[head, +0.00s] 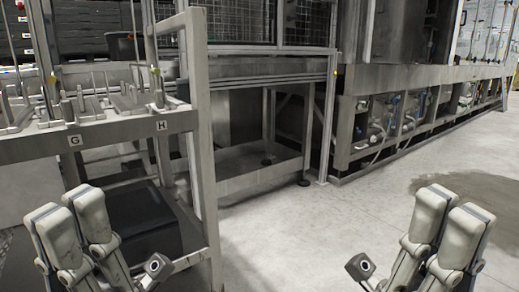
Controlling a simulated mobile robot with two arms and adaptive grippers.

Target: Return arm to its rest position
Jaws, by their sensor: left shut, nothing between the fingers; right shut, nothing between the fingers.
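My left gripper (73,214) is at the lower left of the head view, in front of the rack's lower part. Its fingers are close together, pointing up, with nothing between them. My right gripper (449,217) is at the lower right, in front of bare floor. Its fingers are also shut and empty, pointing up. Both grippers stand at about the same height, wide apart, and neither visibly touches anything. The rest of both arms is mostly below the picture's edge.
A metal rack (198,140) with labels G and H stands at the left, holding metal parts on top and a dark box (144,222) below. A caged frame (255,180) and a large machine (400,78) stand behind. The floor (310,235) between the grippers is clear.

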